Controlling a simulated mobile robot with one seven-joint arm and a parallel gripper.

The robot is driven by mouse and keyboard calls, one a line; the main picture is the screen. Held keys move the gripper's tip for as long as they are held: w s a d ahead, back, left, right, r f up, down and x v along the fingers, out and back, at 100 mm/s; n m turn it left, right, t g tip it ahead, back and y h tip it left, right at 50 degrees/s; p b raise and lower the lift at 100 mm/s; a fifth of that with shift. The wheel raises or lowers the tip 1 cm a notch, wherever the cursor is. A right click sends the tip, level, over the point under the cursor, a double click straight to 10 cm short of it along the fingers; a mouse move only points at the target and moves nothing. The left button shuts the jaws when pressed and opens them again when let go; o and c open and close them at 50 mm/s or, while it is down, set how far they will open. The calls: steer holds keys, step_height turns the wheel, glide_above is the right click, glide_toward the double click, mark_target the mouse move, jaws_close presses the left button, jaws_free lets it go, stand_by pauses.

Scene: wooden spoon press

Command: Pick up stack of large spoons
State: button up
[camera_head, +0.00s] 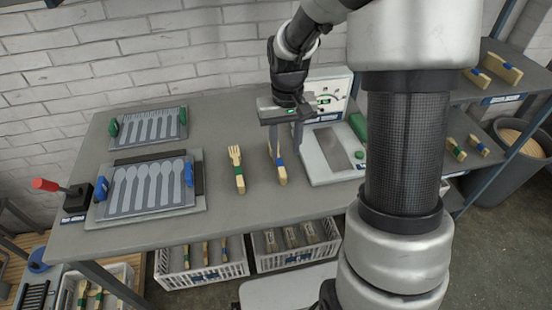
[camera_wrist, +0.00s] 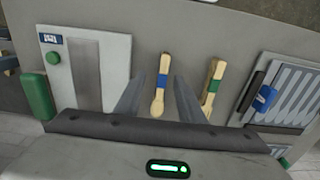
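The stack of large spoons (camera_head: 281,173), pale wood with a blue band, lies on the grey workbench (camera_head: 222,206). In the wrist view the blue-banded stack (camera_wrist: 160,98) shows between my two fingers, its rounded end toward me. My gripper (camera_head: 285,147) is above the far end of this stack, pointing down. Its fingers (camera_wrist: 157,82) are apart with nothing held. I cannot tell the exact height of the fingertips over the stack.
A green-banded stack of forks (camera_head: 237,169) lies close to the left. A white machine with a scale (camera_head: 331,153) stands at right. Two press plates (camera_head: 150,187) (camera_head: 148,127) and a red-handled lever (camera_head: 70,194) are at left. Crates (camera_head: 202,263) stand below the bench.

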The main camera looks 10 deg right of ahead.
mark_target(282, 174)
step_height(282, 174, down, 3)
steer(key=shift+f, duration=0.1)
steer(key=f, duration=0.2)
steer(key=f+b, duration=0.1)
steer(key=f, duration=0.1)
steer(key=shift+s+a, duration=0.2)
steer(key=shift+a, duration=0.2)
steer(key=shift+f, duration=0.65)
jaws_close()
